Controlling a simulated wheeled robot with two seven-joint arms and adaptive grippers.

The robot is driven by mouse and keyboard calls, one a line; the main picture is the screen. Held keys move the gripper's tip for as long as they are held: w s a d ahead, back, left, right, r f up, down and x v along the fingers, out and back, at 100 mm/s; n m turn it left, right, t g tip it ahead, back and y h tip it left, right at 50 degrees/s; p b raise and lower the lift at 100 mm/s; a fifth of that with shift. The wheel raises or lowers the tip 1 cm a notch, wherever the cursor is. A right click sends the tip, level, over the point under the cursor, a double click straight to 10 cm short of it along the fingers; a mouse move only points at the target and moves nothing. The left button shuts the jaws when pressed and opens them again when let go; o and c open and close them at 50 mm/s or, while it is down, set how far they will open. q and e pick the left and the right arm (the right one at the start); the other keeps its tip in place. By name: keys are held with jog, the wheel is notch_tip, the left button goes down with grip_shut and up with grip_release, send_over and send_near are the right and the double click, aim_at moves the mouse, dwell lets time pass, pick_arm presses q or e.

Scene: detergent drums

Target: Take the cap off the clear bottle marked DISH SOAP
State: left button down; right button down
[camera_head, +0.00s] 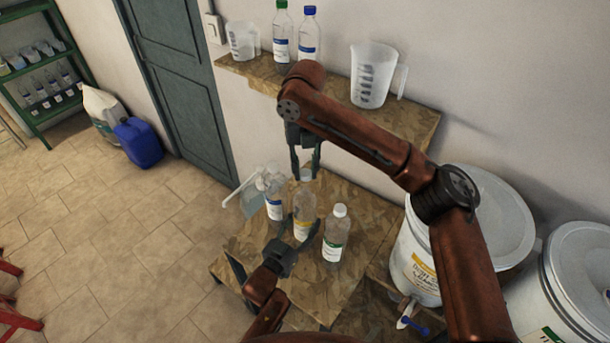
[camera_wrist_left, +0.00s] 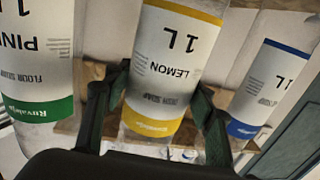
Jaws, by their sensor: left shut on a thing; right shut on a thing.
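The clear bottle with the yellow label (camera_head: 304,206) stands upright on the low wooden table. In the left wrist view its label (camera_wrist_left: 170,62) appears upside down, reading LEMON, 1 L and a small line that looks like DISH SOAP. My left gripper (camera_head: 300,230) is shut on this bottle's body, one finger on each side. My right gripper (camera_head: 306,168) comes down from above and is shut on the pale cap (camera_head: 306,174) at the bottle's top. The cap is small and partly hidden between the fingers; I cannot tell whether it still sits on the neck.
Behind, a wall shelf (camera_head: 412,122) holds bottles and jugs. White drums (camera_head: 416,262) stand at the right.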

pick_arm(q)
jog(key=c, duration=0.8)
grip_release()
jog(key=shift+s, duration=0.1)
